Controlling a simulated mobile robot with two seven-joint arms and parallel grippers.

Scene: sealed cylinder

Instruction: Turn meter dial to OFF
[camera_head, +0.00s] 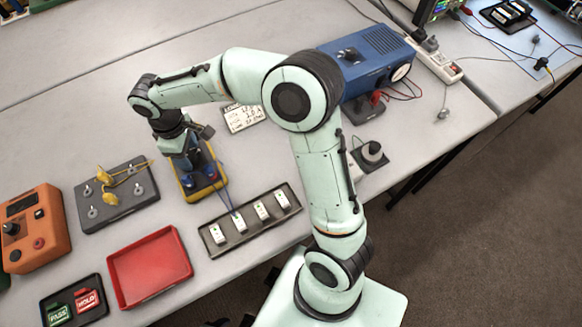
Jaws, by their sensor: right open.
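A yellow-edged meter (219,182) lies on the grey table left of centre, with blue plugs at its near end and a blue lead running from it. My right gripper (188,158) points down over the far part of this meter, with its jaws open. The gripper and wrist hide the meter's dial, so its setting cannot be seen. Whether the fingers touch the dial cannot be told. My left gripper is not in view.
Around the meter are a dark board (140,188) with yellow clips, a tray (235,238) of white switches, a red tray (150,270), an orange box (47,238) and a white card (243,118). A blue power unit (375,45) stands behind my right arm.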

